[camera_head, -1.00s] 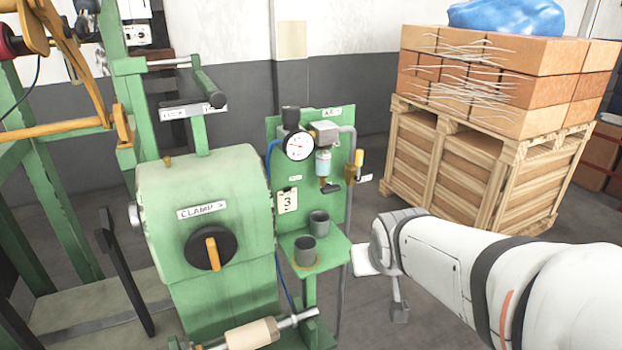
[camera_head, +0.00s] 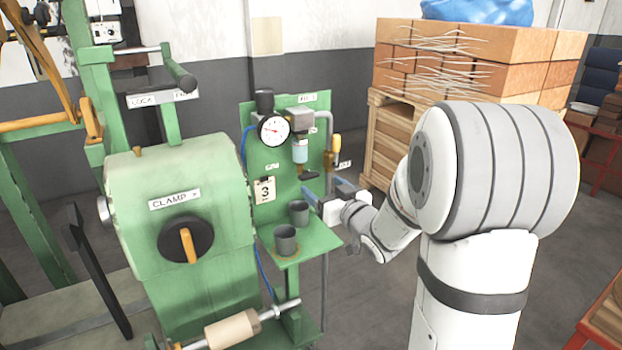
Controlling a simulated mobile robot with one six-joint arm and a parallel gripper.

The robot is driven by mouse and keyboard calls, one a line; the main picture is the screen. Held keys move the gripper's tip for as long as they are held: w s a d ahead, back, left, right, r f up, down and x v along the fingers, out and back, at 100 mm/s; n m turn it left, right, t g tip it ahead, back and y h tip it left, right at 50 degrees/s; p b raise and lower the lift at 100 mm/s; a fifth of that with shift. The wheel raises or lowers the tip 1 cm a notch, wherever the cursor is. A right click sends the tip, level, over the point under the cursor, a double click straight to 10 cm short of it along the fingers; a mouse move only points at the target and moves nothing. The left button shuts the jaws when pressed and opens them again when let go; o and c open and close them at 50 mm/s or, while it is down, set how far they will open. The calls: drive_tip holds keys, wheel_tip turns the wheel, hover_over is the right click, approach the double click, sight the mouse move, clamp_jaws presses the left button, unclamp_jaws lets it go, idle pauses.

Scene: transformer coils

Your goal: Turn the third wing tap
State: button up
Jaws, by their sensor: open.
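On the green panel (camera_head: 290,118), a small black wing-shaped tap (camera_head: 308,175) sits under the clear bowl of the air unit (camera_head: 300,150). It is the only wing tap I can make out, and a "third" one cannot be told apart. My gripper (camera_head: 320,188) is open just below and right of this tap, its bluish fingers pointing toward the panel. I see no grip on the tap; whether a finger touches it cannot be told. A lever valve with a yellow handle (camera_head: 336,143) stands right of the tap, above my gripper.
Two grey cups (camera_head: 286,240) stand on the green shelf (camera_head: 318,240) below my gripper. A card marked 3 (camera_head: 264,190) and a round gauge (camera_head: 272,128) are left of the tap. The green CLAMP housing (camera_head: 140,225) stands left.

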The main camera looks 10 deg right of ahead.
sight(311, 178)
drive_tip(key=p+x, duration=0.1)
drive_tip(key=x, duration=0.5)
drive_tip(key=shift+c, duration=0.3)
drive_tip(key=c, duration=0.9)
drive_tip(key=shift+a, duration=0.15)
drive_tip(key=shift+f+b, duration=0.1)
drive_tip(key=shift+b, duration=0.2)
